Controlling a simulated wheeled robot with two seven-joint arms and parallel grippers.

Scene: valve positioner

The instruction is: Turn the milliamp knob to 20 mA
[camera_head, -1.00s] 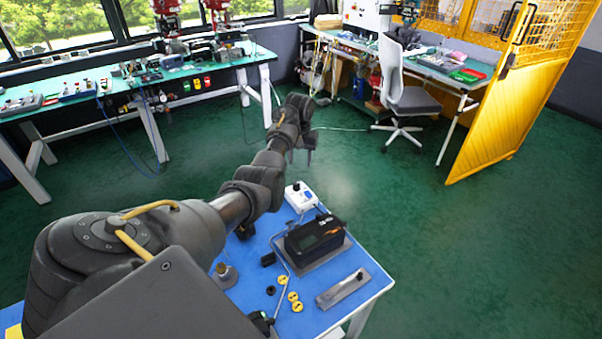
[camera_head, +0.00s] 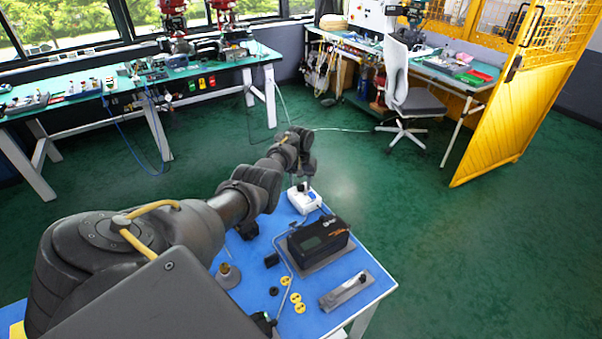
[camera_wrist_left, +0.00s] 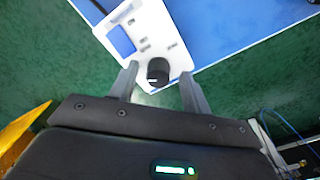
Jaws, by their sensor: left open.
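The milliamp knob is a black round knob (camera_wrist_left: 158,71) on a white box (camera_wrist_left: 148,35) with a blue panel, near the edge of the blue table (camera_wrist_left: 235,30). In the head view the white box (camera_head: 304,200) sits at the table's far end. My left gripper (camera_wrist_left: 160,82) is open, with one finger on each side of the knob in the wrist picture. Whether the fingers touch the knob or are still above it, I cannot tell. In the head view my left gripper (camera_head: 303,176) points down over the box and partly hides the knob. My right gripper is not in view.
A black positioner (camera_head: 318,240) stands on the blue table beside the white box, with a grey cable between. A metal bracket (camera_head: 347,290), yellow discs (camera_head: 296,298) and a brass fitting (camera_head: 228,274) lie nearer. Green floor surrounds the table.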

